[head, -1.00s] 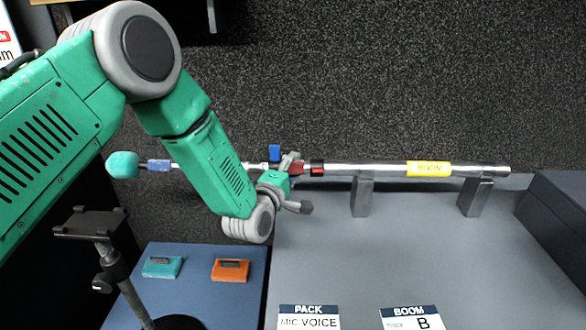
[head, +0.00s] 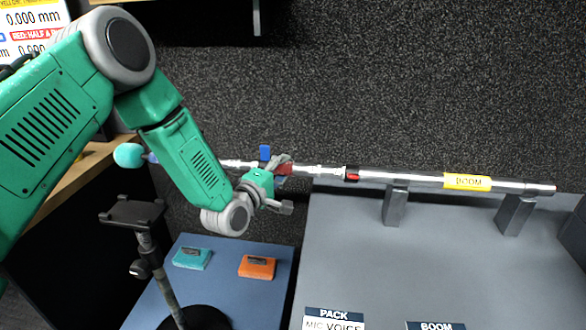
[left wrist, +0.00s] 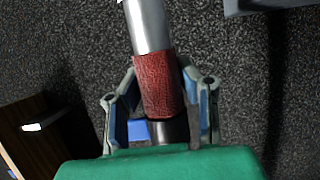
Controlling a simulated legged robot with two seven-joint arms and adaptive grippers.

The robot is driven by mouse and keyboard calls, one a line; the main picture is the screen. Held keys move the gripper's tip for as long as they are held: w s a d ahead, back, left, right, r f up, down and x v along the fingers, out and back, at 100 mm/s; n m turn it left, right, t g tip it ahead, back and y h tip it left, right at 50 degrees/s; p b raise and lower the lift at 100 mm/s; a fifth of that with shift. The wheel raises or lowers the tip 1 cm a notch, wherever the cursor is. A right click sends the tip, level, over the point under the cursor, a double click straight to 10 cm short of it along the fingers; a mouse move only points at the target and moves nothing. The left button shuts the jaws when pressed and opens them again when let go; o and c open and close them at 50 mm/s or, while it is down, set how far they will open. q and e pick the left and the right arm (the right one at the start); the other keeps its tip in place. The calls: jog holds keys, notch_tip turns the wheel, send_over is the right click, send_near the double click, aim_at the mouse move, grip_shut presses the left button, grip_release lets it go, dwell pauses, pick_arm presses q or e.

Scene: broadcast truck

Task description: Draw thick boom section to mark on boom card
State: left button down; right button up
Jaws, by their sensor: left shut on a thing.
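The boom pole lies across two grey stands, its thick tube (head: 415,180) carrying a yellow BOOM label (head: 467,182). A black-and-red collar (head: 351,173) sits at the tube's left end. My left gripper (head: 279,172) is shut on the red sleeve (head: 286,169) of the section left of that collar. A bare silver stretch (head: 320,171) shows between sleeve and collar. In the left wrist view the fingers are on both sides of the red sleeve (left wrist: 158,85). The boom card (head: 435,326) is cut off at the bottom edge; its mark value is hidden. My right gripper is not in view.
A teal ball (head: 128,155) is at the pole's left end. A blue lever (head: 264,152) stands above the pole. A phone-type stand (head: 136,212), teal box (head: 192,258), orange box (head: 257,267) and PACK card (head: 334,318) are below.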

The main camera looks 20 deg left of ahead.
pick_arm(q)
jog(key=c, duration=1.1)
grip_release()
jog(key=shift+s+d+f, duration=0.1)
jog(key=shift+d+f, duration=0.05)
jog(key=shift+f, duration=0.15)
jog(key=shift+r, duration=0.1)
jog(key=s, duration=0.4)
jog(key=s+a, duration=0.1)
jog(key=s, duration=0.6)
jog(key=shift+s+a, duration=0.25)
jog(key=shift+s, duration=0.15)
